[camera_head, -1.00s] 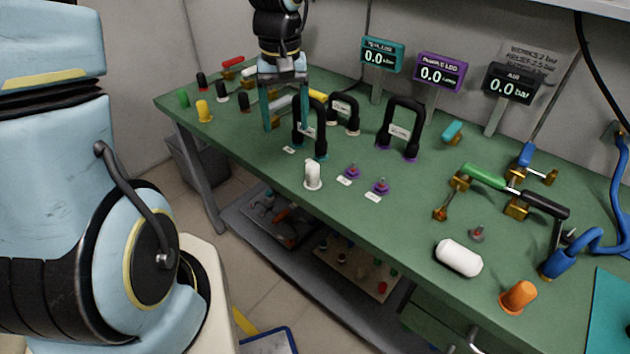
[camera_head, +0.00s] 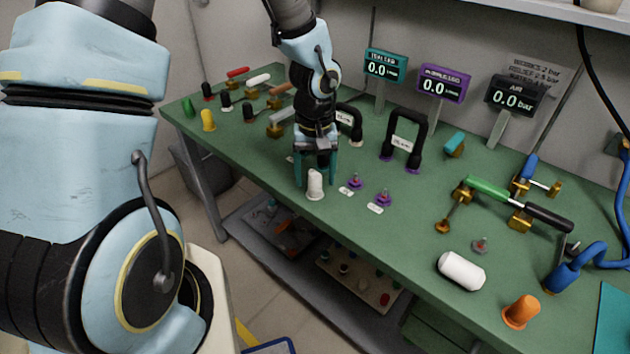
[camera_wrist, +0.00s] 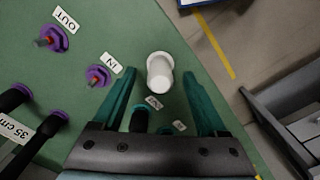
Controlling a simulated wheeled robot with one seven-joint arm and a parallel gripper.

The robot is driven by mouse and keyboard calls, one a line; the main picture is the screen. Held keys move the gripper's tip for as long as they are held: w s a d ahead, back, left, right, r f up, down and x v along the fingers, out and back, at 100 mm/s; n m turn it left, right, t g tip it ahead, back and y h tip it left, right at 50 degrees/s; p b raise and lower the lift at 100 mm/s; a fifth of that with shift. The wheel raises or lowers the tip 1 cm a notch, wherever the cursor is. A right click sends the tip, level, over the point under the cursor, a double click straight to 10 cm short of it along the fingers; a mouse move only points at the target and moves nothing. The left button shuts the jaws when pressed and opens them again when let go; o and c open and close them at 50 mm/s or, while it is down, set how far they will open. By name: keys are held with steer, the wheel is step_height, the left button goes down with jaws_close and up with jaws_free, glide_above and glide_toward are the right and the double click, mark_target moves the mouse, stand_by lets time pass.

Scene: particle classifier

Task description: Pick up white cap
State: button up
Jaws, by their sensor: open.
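The white cap (camera_head: 315,184) stands upright near the front edge of the green bench (camera_head: 400,240). My gripper (camera_head: 316,180) is low over the bench, just behind the cap, with its teal fingers pointing down. In the wrist view the white cap (camera_wrist: 160,72) lies just ahead of the fingertips and about midway between them. My gripper (camera_wrist: 157,88) is open there, its two teal fingers well apart, and neither seems to touch the cap.
Purple fittings (camera_head: 383,196) labelled IN and OUT sit right of the cap. A black handle (camera_head: 405,140) stands behind them. Teal-based black parts (camera_wrist: 140,118) lie between my fingers near the palm. A white cylinder (camera_head: 461,270) and orange cap (camera_head: 521,312) are farther right.

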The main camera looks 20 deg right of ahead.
steer(key=shift+f, duration=0.3)
jaws_close()
stand_by(0.4)
